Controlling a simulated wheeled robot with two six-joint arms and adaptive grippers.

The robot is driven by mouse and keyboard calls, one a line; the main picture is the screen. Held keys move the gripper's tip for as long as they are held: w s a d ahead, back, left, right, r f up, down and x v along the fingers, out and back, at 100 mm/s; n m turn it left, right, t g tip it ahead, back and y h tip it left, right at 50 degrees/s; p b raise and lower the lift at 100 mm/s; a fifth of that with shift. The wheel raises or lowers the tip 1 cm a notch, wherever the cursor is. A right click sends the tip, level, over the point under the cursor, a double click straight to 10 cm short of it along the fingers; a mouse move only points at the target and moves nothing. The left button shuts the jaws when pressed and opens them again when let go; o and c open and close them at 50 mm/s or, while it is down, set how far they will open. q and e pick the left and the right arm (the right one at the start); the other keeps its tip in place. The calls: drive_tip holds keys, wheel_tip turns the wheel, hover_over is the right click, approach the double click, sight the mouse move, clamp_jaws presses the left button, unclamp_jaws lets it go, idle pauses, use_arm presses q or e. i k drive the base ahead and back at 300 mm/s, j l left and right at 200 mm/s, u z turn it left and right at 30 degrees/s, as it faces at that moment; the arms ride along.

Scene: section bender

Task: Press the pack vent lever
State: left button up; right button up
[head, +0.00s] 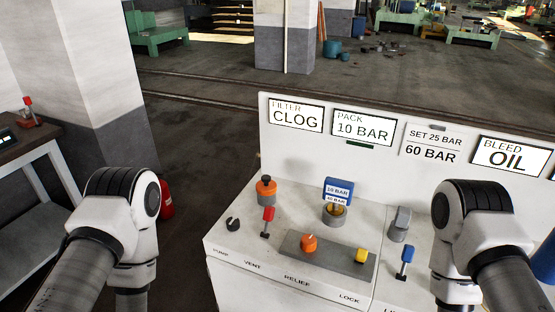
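The vent lever, a small lever with a red handle (268,214), stands upright on the white console top (230,245) behind the printed label VENT (252,265). The pack display (363,127) on the back panel reads 10 BAR. Only links of my two arms show, at the left and right of the head view. Neither gripper is in view. Nothing of mine touches the lever in this view.
A black knob (233,224) and an orange-capped part (266,189) stand close to the lever. A grey plate (330,263) carries orange and yellow knobs. A blue lever (406,258) stands at right. A table (35,145) is at far left.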

sight(268, 215)
drive_tip(key=j+z, duration=0.15)
drive_tip(key=z, duration=0.35)
drive_tip(key=i+j+z, duration=0.1)
drive_tip(key=z, duration=0.35)
drive_tip(key=j+z, duration=0.2)
drive_tip(key=z, duration=0.3)
drive_tip(key=j+z, duration=0.15)
drive_tip(key=z, duration=0.3)
drive_tip(key=k+j+z, duration=0.25)
drive_tip(key=j+z, duration=0.2)
drive_tip(key=k+j+z, duration=0.3)
drive_tip(key=j+z, duration=0.15)
drive_tip(key=k+j+z, duration=0.25)
drive_tip(key=z, duration=0.25)
drive_tip(key=k+j+z, duration=0.1)
drive_tip(key=k+z, duration=0.8)
drive_tip(key=k+j+z, duration=0.1)
drive_tip(key=k+j, duration=0.45)
drive_tip(key=k, duration=0.3)
drive_tip(key=k+j+z, duration=0.15)
drive_tip(key=k, duration=0.25)
drive_tip(key=k+j+u, duration=0.2)
drive_tip(key=j, duration=0.15)
drive_tip(key=k+j+u, duration=0.2)
drive_tip(key=j+u, duration=0.2)
drive_tip(key=j, duration=0.3)
drive_tip(key=k+j+u, duration=0.2)
drive_tip(key=j, duration=0.2)
drive_tip(key=i+l, duration=0.05)
